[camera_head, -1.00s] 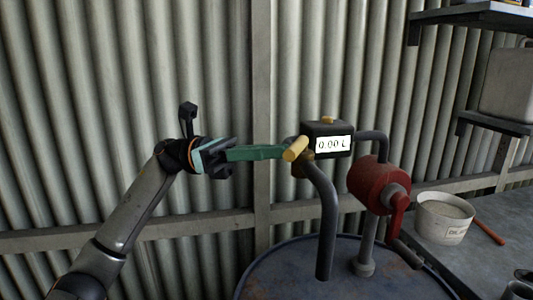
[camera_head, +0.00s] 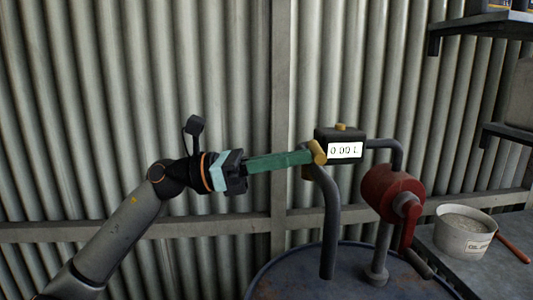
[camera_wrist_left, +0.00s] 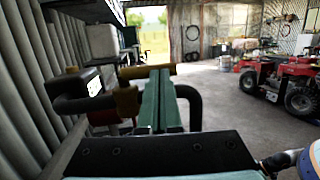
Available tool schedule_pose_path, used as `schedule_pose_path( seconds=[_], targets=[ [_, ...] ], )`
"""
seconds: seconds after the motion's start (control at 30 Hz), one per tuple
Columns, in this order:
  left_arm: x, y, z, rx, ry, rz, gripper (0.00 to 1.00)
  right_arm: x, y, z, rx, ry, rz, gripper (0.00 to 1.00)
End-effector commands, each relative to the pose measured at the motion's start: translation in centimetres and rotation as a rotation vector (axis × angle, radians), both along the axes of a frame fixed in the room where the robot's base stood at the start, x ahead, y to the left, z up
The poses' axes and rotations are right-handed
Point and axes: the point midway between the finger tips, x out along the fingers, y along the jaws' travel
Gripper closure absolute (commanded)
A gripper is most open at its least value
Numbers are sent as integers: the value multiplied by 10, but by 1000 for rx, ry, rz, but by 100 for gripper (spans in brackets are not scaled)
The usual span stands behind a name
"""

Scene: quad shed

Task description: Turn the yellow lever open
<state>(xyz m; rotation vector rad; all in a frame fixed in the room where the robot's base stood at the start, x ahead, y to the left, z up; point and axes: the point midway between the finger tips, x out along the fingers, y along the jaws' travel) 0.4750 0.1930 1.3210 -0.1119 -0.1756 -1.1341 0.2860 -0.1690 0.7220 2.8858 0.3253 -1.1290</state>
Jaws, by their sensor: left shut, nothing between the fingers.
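The yellow lever (camera_head: 318,152) sits on the pipe fitting left of the black meter box (camera_head: 340,134), whose display reads 0.00 L. My left gripper (camera_head: 308,157) comes in from the left with its long green fingers together and nothing between them. Its fingertips are at the lever, seemingly touching it; exact contact cannot be told. In the left wrist view, the yellow lever (camera_wrist_left: 148,71) lies crosswise just beyond the closed fingertips (camera_wrist_left: 158,76). My right gripper is not in view.
A blue drum (camera_head: 335,275) stands below the curved pipe (camera_head: 330,225). A red pump (camera_head: 390,192) with a crank is right of the meter. A white tub (camera_head: 463,235) sits on the bench at right. Corrugated wall (camera_head: 150,80) stands close behind the arm.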

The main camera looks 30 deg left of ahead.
Motion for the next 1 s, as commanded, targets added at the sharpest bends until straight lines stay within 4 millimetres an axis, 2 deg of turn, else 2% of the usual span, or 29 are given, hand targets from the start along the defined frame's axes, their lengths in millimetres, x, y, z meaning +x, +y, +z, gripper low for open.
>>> schedule_pose_path(
  seconds=[0.3, 1.0],
  targets=[
    [0, -9, -1, 1, 0, -6, 100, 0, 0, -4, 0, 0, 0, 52],
    [-1, -10, -2, 0, 0, -8, 100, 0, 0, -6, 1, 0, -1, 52]
  ],
)
